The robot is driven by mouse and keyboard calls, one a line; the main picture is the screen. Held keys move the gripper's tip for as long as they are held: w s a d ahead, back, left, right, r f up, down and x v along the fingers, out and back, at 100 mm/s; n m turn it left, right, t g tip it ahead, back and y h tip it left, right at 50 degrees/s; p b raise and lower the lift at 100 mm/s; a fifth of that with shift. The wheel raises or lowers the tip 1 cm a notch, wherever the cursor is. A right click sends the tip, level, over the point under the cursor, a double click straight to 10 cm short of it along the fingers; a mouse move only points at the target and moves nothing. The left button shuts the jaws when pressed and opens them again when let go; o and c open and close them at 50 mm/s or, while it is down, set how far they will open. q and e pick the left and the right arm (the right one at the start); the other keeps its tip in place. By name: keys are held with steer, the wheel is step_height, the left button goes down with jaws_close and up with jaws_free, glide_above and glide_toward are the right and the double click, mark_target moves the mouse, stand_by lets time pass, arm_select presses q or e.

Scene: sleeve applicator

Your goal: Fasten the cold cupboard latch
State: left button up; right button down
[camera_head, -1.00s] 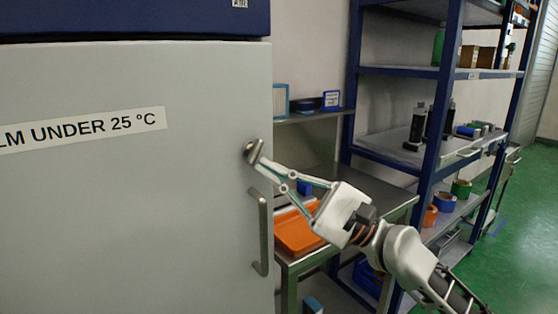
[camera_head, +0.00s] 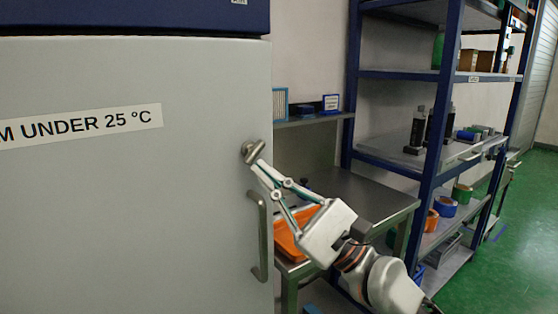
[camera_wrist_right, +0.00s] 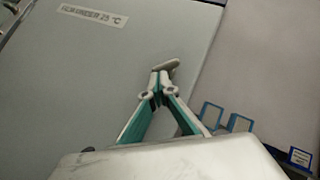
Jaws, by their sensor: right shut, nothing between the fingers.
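The cold cupboard door (camera_head: 120,200) is a pale grey panel that looks closed, with a label about 25 °C. Its latch (camera_head: 253,150) is a small metal knob with a short lever near the door's right edge, above the vertical bar handle (camera_head: 260,235). The lever is tilted, its upper end to the right. My right gripper (camera_head: 256,163) is shut and empty, its tips at the latch's lower side; I cannot tell if they touch. In the right wrist view the tips (camera_wrist_right: 160,75) are together just below the latch lever (camera_wrist_right: 167,66). My left gripper is not in view.
A steel table (camera_head: 370,200) with an orange tray (camera_head: 287,240) stands right of the cupboard, under my right arm. A blue-framed shelf rack (camera_head: 433,150) with bottles and tape rolls stands behind it. Green floor is clear at the far right.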

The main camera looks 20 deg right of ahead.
steer(key=shift+s+a+f+m+t+h+b, duration=0.15)
steer(key=shift+m+t+h, duration=0.3)
steer(key=shift+m+t, duration=0.5)
steer(key=shift+a+r+m+t+h+b, duration=0.1)
steer(key=shift+a+m+t+h+b, duration=0.15)
steer(key=shift+m+t+h, duration=0.6)
steer(key=shift+s+a+m+t+h, duration=0.15)
steer(key=shift+m+t+h, duration=0.65)
steer(key=shift+m, duration=0.6)
steer(key=shift+a+m+t+h, duration=0.2)
steer(key=shift+m+t+h, duration=0.55)
steer(key=shift+m, duration=0.65)
steer(key=shift+s+a+m+t+h, duration=0.15)
steer(key=shift+m+t+h, duration=0.4)
steer(key=shift+m+h, duration=0.65)
steer(key=shift+a+y, duration=0.25)
steer(key=v, duration=1.1)
steer(key=shift+s+f, duration=0.25)
steer(key=shift+s, duration=0.05)
steer(key=shift+d, duration=0.1)
